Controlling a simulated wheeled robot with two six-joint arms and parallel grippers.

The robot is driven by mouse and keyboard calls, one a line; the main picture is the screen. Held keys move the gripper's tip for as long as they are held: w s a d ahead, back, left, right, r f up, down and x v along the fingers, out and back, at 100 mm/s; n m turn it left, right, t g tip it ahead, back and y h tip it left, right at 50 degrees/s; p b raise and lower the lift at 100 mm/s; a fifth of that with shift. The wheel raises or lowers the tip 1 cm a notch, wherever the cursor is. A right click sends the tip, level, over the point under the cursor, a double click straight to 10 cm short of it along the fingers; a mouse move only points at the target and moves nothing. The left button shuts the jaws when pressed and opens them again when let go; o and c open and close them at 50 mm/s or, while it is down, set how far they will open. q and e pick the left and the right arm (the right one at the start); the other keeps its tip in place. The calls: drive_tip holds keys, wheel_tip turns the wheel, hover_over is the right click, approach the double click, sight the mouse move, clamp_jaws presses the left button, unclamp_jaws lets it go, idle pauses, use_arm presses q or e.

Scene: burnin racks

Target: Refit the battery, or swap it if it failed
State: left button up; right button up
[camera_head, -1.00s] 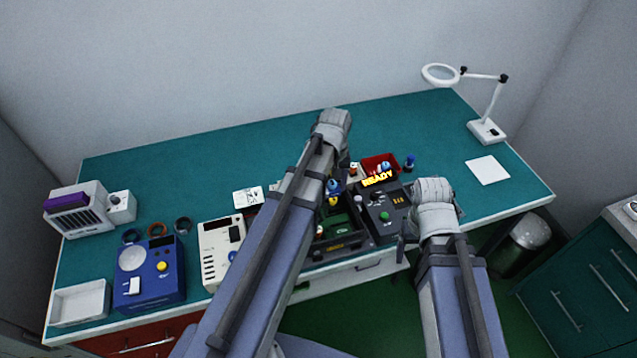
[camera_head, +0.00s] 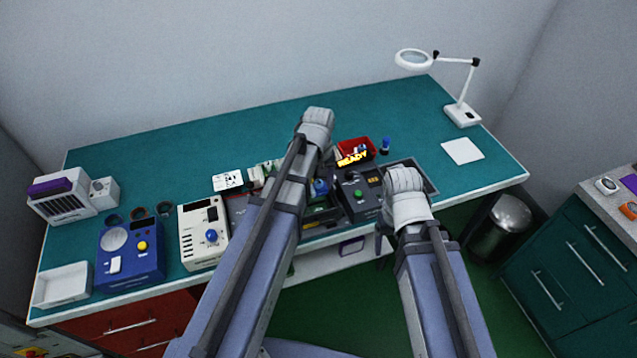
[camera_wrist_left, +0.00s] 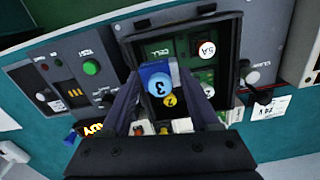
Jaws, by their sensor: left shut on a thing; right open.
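In the head view the blue block (camera_head: 320,187) shows beside my left arm, which covers much of the bay. A tester (camera_head: 358,205) with a green button and a lit yellow "READY" sign (camera_head: 352,160) stands right of it. My right gripper (camera_head: 383,243) is open and empty near the bench's front edge.
A red bin (camera_head: 355,148) sits behind the tester. A cream device (camera_head: 203,232) and a blue device (camera_head: 130,254) stand left of the bay, with a white tray (camera_head: 62,286) at the far left. A magnifier lamp (camera_head: 461,114) stands at back right.

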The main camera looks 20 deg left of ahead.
use_arm(q)
drive_tip(key=shift+f+b, duration=3.5)
drive_tip(key=shift+f, duration=0.3)
drive_tip(key=shift+f+b, duration=0.45)
drive_tip(key=shift+f, duration=0.05)
drive_tip(key=o, duration=1.5)
drive_tip(key=shift+r, duration=0.1)
wheel_tip(320, 180, up, 4)
drive_tip(key=p, duration=0.4)
drive_tip(key=shift+w, duration=0.15)
drive_tip(key=shift+d+r+p, duration=0.1)
drive_tip(key=shift+r+p, duration=0.4)
drive_tip(key=shift+p, duration=0.1)
